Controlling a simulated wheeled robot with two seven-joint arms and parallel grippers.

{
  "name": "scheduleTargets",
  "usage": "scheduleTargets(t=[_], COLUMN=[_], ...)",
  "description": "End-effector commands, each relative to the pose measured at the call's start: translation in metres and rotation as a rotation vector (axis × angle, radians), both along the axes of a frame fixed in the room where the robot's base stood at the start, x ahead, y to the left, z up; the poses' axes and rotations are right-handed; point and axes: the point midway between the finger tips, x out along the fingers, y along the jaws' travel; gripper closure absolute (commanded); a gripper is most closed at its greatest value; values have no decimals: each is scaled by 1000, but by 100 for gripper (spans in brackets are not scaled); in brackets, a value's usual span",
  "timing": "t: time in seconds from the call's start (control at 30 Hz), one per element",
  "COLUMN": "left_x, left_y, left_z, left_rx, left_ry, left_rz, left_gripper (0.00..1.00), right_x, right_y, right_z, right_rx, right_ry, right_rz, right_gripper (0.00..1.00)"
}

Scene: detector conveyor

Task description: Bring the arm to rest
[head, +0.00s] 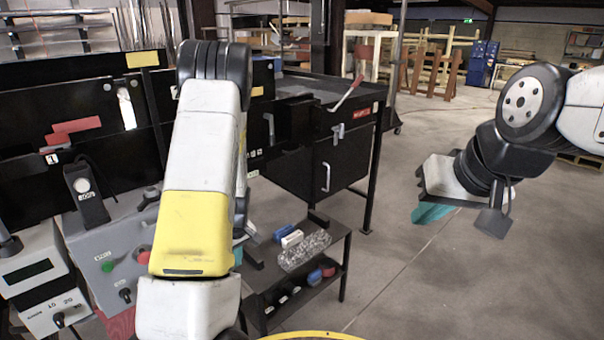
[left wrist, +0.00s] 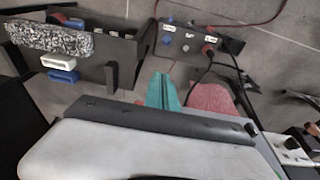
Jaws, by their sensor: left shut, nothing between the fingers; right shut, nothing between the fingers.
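My left arm (head: 200,180), white and yellow, fills the centre-left of the head view and hides most of its gripper. In the left wrist view the teal fingers of my left gripper (left wrist: 164,92) are together with nothing between them. Its fingertips show above the floor, with a pink-red object (left wrist: 212,98) beside them on the right; I cannot tell the distance between them. My right gripper (head: 432,213) is at the right of the head view, teal fingers shut and empty, over open floor and apart from everything.
A low black shelf (head: 335,236) holds a speckled block (head: 304,250) and blue and white pieces. A grey control box (head: 125,240) with green and red buttons stands left of my arm. A black cabinet (head: 345,160) stands behind. Floor at the right is clear.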

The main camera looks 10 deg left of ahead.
Motion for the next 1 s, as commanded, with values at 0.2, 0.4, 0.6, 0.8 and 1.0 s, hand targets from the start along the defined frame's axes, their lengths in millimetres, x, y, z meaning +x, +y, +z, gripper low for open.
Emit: scheduleTargets(t=[0.2, 0.4, 0.6, 0.8, 1.0], left_x=[0, -27, -74, -136, -187], left_y=[-34, -71, -101, -124, -137], left_z=[89, 184, 264, 321, 348], left_rx=[-73, -126, -134, -95, -33], left_ry=[-75, -158, -248, -335, -390], left_rz=[-116, -295, -494, -700, -852], left_gripper=[100, 100, 100, 100, 100], right_x=[0, 0, 0, 0, 0], right_y=[0, 0, 0, 0, 0], right_z=[0, 0, 0, 0, 0], right_rx=[0, 0, 0, 0, 0], right_ry=[0, 0, 0, 0, 0], right_rz=[0, 0, 0, 0, 0], right_gripper=[100, 100, 100, 100, 100])
